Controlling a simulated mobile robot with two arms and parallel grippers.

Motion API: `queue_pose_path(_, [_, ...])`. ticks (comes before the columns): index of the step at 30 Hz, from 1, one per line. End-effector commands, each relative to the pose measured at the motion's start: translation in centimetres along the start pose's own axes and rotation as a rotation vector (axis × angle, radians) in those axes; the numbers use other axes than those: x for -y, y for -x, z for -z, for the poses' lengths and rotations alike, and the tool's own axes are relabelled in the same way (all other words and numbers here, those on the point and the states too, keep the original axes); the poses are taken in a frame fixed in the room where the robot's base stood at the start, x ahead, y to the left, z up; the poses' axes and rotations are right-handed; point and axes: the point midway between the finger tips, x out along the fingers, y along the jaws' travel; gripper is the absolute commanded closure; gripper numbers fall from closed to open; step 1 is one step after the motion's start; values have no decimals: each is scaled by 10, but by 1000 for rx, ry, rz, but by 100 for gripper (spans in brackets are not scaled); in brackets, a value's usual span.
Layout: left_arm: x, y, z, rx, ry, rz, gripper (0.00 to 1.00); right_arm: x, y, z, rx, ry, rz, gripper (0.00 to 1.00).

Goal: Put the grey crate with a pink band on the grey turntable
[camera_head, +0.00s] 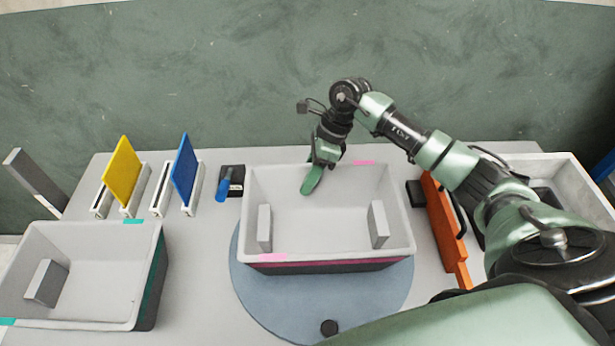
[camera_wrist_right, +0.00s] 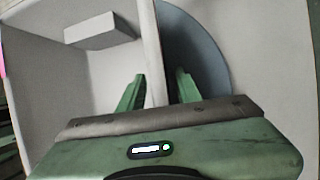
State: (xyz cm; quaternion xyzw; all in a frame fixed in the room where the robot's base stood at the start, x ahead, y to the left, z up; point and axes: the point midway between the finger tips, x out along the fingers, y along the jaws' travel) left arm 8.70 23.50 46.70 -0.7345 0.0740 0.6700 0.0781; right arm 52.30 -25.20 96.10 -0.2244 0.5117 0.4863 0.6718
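The grey crate with a pink band (camera_head: 335,265) stands upright over the blue-grey turntable (camera_head: 265,300) in the head view, with pink tabs on its rim and two grey blocks inside at its ends. It looks to rest on the disc, though its underside is hidden. My right gripper (camera_head: 318,168) is at the crate's back wall. In the right wrist view its fingers (camera_wrist_right: 160,88) are apart on either side of the crate wall, with a gap showing beside the right finger. One finger is inside the crate. My left gripper is not in view.
Another grey crate with a teal band (camera_head: 148,285) stands at the left. Yellow (camera_head: 122,172) and blue (camera_head: 184,168) panels stand in white holders behind it. A blue-handled item (camera_head: 225,186) lies near the crate. An orange piece (camera_head: 442,225) and a white bin (camera_head: 575,180) are right.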

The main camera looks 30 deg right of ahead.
Motion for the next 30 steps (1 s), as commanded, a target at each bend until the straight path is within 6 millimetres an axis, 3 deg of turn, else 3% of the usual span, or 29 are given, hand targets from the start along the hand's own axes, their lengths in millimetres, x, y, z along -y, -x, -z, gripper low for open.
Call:
queue_pose_path(13, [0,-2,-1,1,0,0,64,1,10,0,-1,0,3,65])
queue_pose_path(24, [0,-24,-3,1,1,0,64,2,85,0,1,-1,6,65])
queue_pose_path(30, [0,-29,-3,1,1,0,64,0,114,0,1,0,2,65])
